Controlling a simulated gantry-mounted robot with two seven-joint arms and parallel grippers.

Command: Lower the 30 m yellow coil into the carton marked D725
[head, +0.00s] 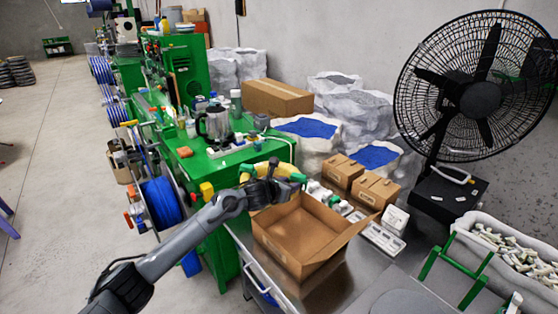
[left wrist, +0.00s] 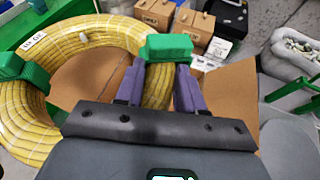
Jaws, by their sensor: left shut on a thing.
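The yellow coil (left wrist: 100,33) is a thick ring with green clips and a small white label in the left wrist view. In the head view only part of the coil (head: 256,169) shows beside my gripper. My left gripper (left wrist: 158,88) is shut on the coil's rim, with one purple finger on each side by a green clip. In the head view the left gripper (head: 272,178) is over the far-left edge of an open, empty-looking carton (head: 300,237). The carton's flaps are spread, and it also shows beneath the coil in the left wrist view (left wrist: 228,95). I cannot read a D725 mark. My right gripper is out of view.
The carton sits on a metal table (head: 245,236). Small closed boxes (head: 375,190) and white parts (head: 378,234) lie behind and right of it. A green workbench (head: 215,165) with a metal jug (head: 214,122) stands to the left. A black fan (head: 478,95) stands at right.

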